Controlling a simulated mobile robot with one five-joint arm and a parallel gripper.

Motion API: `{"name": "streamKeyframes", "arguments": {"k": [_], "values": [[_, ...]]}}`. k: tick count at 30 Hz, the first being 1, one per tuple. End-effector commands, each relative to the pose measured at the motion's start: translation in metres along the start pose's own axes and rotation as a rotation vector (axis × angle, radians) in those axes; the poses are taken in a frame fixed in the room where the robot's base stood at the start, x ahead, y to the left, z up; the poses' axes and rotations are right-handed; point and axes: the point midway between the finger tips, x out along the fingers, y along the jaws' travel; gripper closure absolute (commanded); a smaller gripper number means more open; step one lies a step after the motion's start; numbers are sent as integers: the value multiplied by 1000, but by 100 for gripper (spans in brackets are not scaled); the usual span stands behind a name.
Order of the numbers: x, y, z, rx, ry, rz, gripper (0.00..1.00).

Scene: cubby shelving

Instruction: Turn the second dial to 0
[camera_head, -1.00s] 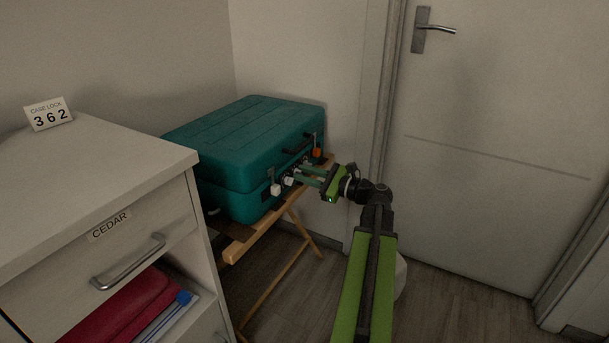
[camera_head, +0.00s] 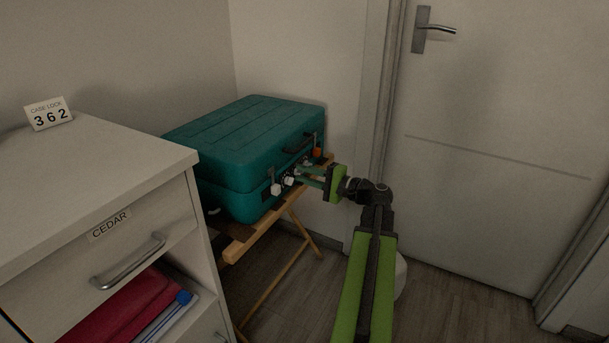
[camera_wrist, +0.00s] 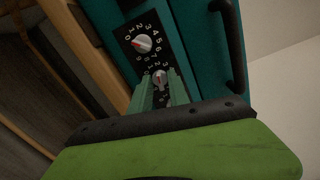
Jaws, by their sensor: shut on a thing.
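A teal case (camera_head: 245,150) lies shut on a wooden folding stand, with dials on its front. In the wrist view, a black panel (camera_wrist: 127,42) carries white numbers around the dials. One dial (camera_wrist: 143,43), with a red mark, stands clear of my fingers. The neighbouring dial (camera_wrist: 160,78) sits between the two green fingertips of my gripper (camera_wrist: 160,74), which is shut on it. Its own numbers are partly hidden and too small to read surely. In the head view my gripper (camera_head: 303,176) reaches the case front from the right.
A card (camera_head: 48,114) reading "CASE LOCK 362" stands on the white cabinet (camera_head: 110,155) at left. The case has a black handle (camera_head: 299,143), and white and orange parts show on its front. A closed door (camera_head: 490,130) is at right; the floor before it is clear.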

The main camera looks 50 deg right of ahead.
Motion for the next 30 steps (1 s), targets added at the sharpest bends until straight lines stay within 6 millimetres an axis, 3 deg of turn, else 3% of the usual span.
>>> {"name": "streamKeyframes", "arguments": {"k": [21,30], "values": [[-1,1,0,-670,-2,3,100],[0,2,0,-878,-4,2,100]]}}
